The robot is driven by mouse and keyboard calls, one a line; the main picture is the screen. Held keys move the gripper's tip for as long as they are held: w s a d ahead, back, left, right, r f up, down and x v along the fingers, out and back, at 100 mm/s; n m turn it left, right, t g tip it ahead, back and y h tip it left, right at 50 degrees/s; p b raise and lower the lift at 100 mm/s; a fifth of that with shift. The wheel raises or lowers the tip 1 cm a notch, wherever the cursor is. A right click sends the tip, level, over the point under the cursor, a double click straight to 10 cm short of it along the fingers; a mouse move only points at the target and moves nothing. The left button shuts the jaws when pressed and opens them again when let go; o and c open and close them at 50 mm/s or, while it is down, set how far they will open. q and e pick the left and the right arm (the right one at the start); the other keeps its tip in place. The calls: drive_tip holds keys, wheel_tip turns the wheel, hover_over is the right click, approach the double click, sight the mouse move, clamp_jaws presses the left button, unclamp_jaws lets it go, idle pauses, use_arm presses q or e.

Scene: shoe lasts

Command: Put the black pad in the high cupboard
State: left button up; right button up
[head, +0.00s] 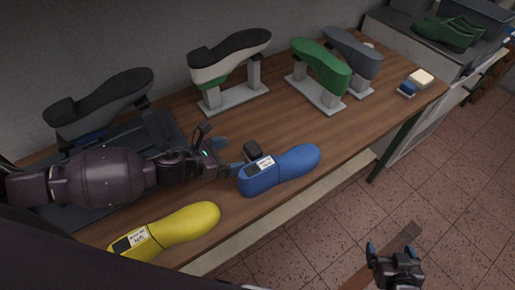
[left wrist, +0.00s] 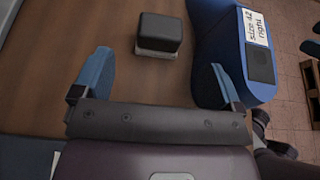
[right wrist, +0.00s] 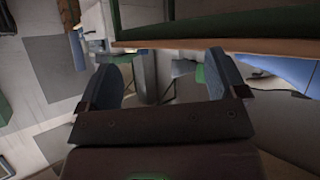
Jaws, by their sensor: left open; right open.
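The black pad (head: 252,150), a small dark block on a pale base, lies on the wooden bench beside the blue shoe last (head: 285,170). It also shows in the left wrist view (left wrist: 160,30), just beyond the fingertips. My left gripper (head: 229,157) is open and empty, low over the bench, with the pad ahead of its fingers and apart from them. My right gripper (head: 390,250) is open and empty over the floor in front of the bench. I cannot make out the high cupboard in any view.
A yellow last (head: 175,232) lies at the bench's front edge. Black, white-green, green and grey lasts stand on stands along the back, the green one (head: 320,68) near the right. A blue-and-cream block (head: 420,78) sits at the far right. The bench centre is clear.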

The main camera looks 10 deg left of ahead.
sight(250, 148)
use_arm(q)
drive_tip(key=x, duration=0.3)
drive_tip(key=shift+d, duration=0.1)
drive_tip(key=x, duration=0.4)
drive_tip(key=shift+w+r, duration=0.15)
drive_tip(key=shift+r, duration=0.05)
drive_tip(key=shift+w+d+f, duration=0.25)
drive_tip(key=shift+w+d, duration=0.1)
drive_tip(key=shift+d, duration=0.05)
drive_tip(key=shift+c, duration=0.3)
drive_tip(key=shift+r, duration=0.1)
drive_tip(key=c, duration=1)
